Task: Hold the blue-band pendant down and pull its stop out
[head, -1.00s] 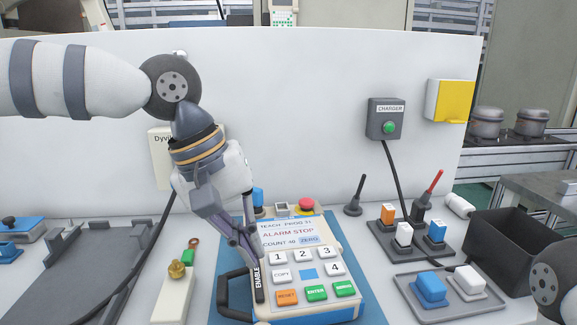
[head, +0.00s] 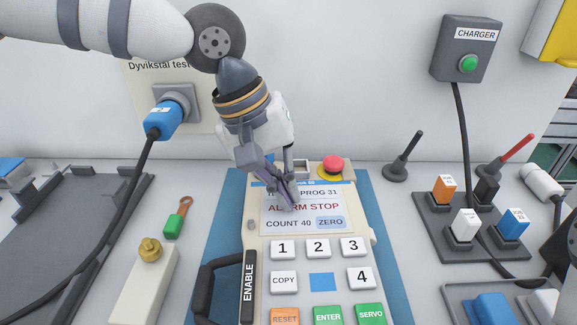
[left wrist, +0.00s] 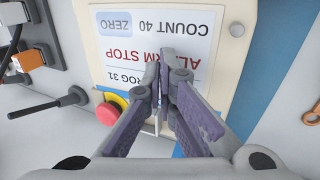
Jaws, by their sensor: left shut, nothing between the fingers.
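The pendant (head: 300,262) lies face up, with a lit screen (head: 325,205) reading ALARM STOP and keys below. A thin blue band (head: 343,183) runs along the screen's top edge. The red stop (head: 332,167) stands at the pendant's far end; in the left wrist view the red stop (left wrist: 108,113) has a yellow ring. My left gripper (head: 292,201) is shut and empty, its fingertips over the screen's left part, to the near left of the stop. In the left wrist view the fingers (left wrist: 166,68) cover part of the screen. Contact cannot be told. My right gripper is not in view.
A black handle (head: 208,290) and an ENABLE bar (head: 248,287) run along the pendant's left side. A blue plug (head: 163,119) with cable sits in the wall socket.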

